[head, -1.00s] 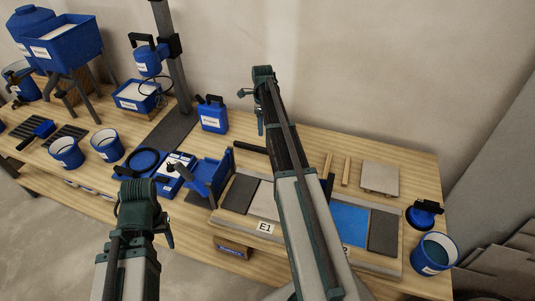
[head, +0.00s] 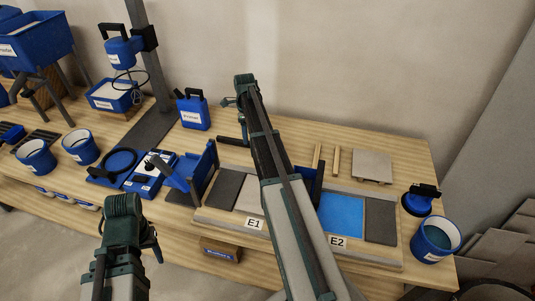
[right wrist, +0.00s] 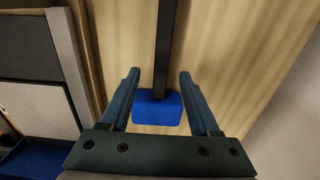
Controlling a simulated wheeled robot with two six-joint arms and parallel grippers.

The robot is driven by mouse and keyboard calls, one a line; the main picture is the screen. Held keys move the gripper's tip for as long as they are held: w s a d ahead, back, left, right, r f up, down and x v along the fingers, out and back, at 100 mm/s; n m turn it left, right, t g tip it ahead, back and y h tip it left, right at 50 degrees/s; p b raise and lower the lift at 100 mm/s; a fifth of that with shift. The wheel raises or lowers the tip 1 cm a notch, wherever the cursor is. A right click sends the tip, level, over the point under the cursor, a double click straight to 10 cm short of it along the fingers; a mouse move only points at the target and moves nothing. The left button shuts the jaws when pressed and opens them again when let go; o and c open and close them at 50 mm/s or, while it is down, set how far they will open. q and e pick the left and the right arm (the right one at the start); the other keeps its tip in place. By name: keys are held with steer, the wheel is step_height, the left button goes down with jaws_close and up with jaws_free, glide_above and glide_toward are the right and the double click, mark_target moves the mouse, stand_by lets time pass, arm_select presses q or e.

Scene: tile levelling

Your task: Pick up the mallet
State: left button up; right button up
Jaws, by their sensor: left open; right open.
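The mallet has a blue block head (right wrist: 157,108) and a straight dark handle (right wrist: 166,40), seen in the right wrist view. It lies on the wooden table behind the tile board. In the head view only a dark bar, apparently its handle (head: 232,141), shows; my right arm hides the rest. My right gripper (right wrist: 160,76) is open, its fingers on either side of the mallet's line near where handle meets head. I cannot tell its height above it. My left gripper (head: 150,240) is open and empty, in front of the table's near edge.
The tile board (head: 385,252) with grey and blue tiles lies in front of the mallet. A blue jug (head: 194,109) stands to the left. Two wooden strips (head: 336,161) and a loose tile (head: 372,167) lie to the right. A blue bucket (head: 436,238) stands at the right end.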

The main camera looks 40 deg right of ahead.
step_height(320, 180, down, 5)
steer(key=b, duration=0.5)
steer(key=shift+d+f, duration=0.1)
steer(key=shift+f, duration=0.1)
steer(key=shift+r, duration=0.1)
steer(key=shift+c, duration=0.3)
jaws_close()
